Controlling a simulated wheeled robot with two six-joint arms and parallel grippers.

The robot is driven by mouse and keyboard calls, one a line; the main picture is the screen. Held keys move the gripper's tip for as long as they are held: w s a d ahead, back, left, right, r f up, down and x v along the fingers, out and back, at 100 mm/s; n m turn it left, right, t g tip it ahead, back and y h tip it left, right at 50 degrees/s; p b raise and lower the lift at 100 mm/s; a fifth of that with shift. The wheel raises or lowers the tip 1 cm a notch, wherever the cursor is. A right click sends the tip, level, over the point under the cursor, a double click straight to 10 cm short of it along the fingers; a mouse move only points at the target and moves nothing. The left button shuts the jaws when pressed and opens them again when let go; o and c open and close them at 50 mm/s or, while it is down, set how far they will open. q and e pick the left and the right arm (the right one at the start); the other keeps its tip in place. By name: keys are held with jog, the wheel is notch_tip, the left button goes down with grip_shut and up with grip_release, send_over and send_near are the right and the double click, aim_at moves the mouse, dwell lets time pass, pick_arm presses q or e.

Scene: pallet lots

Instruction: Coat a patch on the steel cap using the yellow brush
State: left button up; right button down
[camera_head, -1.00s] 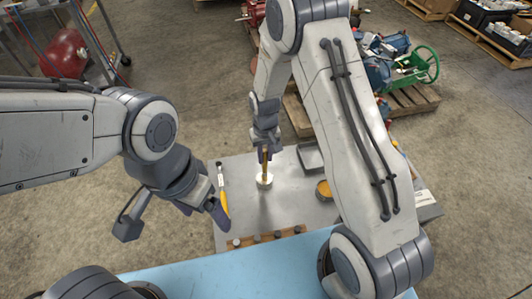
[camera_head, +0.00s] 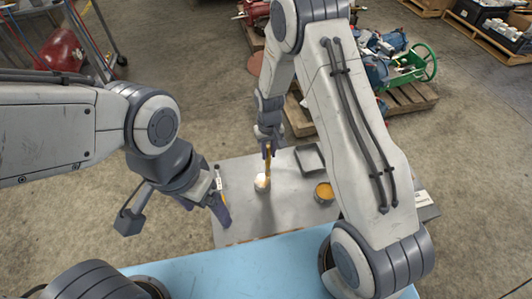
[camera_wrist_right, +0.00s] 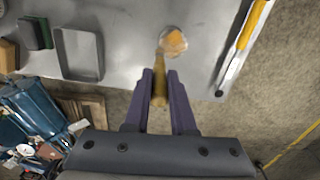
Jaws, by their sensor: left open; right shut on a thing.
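The steel cap (camera_head: 262,184) is a small pale cylinder standing upright on the grey table; in the right wrist view, orange shows on its top (camera_wrist_right: 174,40). My right gripper (camera_head: 267,150) is shut on the yellow brush (camera_head: 268,165), which points down above the cap. The brush handle also shows between the fingers in the wrist view (camera_wrist_right: 159,90). I cannot tell whether the bristles touch the cap. A can of yellow-orange coating (camera_head: 324,192) stands to the right. My left gripper (camera_head: 222,212) is open and empty at the table's left edge.
A yellow-handled tool (camera_wrist_right: 246,32) lies along the table edge, partly behind my left gripper in the head view. A shallow grey tray (camera_wrist_right: 80,54) and a green-and-dark block (camera_wrist_right: 36,32) lie on the other side. A blue surface (camera_head: 230,253) is in front.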

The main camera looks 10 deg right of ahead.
aim_at(269, 148)
notch_tip(269, 148, up, 3)
jog(key=shift+s+r+p, duration=0.1)
jog(key=shift+p, duration=0.65)
jog(key=shift+r+p, duration=0.6)
jog(key=shift+p, duration=0.05)
jog(key=shift+r+p, duration=1.6)
jog(key=shift+r, duration=0.35)
